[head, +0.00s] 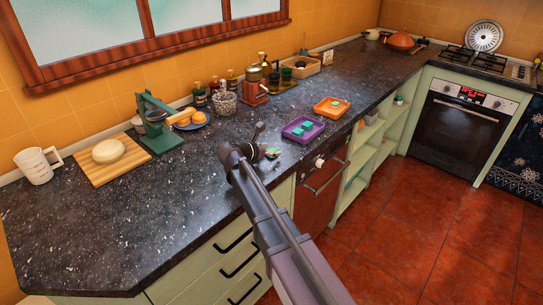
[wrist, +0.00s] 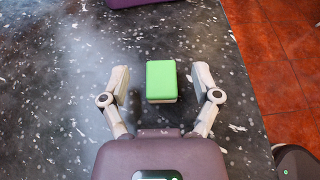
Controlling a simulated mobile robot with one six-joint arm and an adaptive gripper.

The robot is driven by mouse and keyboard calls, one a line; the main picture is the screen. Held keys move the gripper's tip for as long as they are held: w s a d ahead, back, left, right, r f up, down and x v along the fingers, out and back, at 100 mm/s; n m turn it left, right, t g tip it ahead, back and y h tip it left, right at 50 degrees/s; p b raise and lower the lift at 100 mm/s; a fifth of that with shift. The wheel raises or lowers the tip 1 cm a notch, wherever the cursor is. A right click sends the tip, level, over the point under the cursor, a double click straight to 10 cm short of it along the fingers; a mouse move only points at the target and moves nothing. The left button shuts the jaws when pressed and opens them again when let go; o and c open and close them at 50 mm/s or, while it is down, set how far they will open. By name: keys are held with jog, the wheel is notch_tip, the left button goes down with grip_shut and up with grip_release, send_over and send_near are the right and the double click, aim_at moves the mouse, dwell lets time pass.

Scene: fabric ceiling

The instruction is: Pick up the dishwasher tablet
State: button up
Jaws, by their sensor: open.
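The dishwasher tablet (wrist: 161,80) is a small block with a green top and a pale lower layer. It lies on the dark speckled counter, and in the head view it shows small beside my gripper (head: 262,143). In the wrist view my gripper (wrist: 161,76) is open, one finger to each side of the tablet. There is a gap on both sides, and neither finger appears to touch it.
A purple tray (head: 291,134) with teal pieces sits just beyond, its edge at the top of the wrist view (wrist: 128,3). An orange tray (head: 319,109) lies farther back. The counter's front edge is close on the right, with red floor below. The counter left of the tablet is clear.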

jog(key=shift+w+d+f, duration=0.25)
jog(key=shift+w+d, duration=0.15)
jog(key=shift+w, duration=0.1)
jog(key=c, duration=0.9)
